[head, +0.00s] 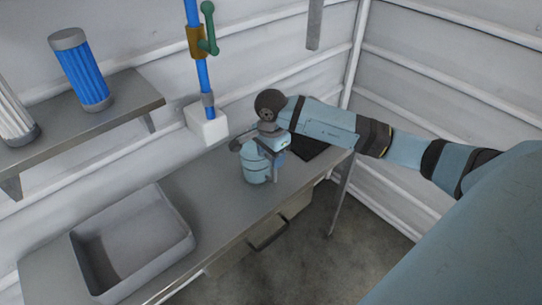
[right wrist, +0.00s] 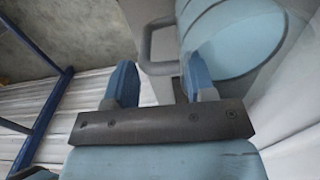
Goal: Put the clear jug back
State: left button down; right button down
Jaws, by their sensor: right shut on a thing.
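The clear jug (head: 256,168), tinted blue with a grey handle, is upright at the middle of the grey bench. I cannot tell whether its base touches the bench top. My right gripper (head: 274,153) is at the jug's right side, shut on its handle. In the right wrist view the jug (right wrist: 235,35) fills the upper right, and its grey handle passes between the two blue fingers of the gripper (right wrist: 162,82). My left gripper is not in view.
A grey basin (head: 178,212) is set in the bench (head: 215,190) at the left. A blue pipe with a green-handled valve (head: 209,30) ends in a white block (head: 208,125) behind. A dark mat (head: 308,147) lies at right. A shelf (head: 125,97) holds a blue filter (head: 80,70).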

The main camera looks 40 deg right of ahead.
jog(key=shift+f, duration=0.35)
jog(key=shift+f, duration=0.15)
jog(key=shift+c, duration=2.3)
grip_release()
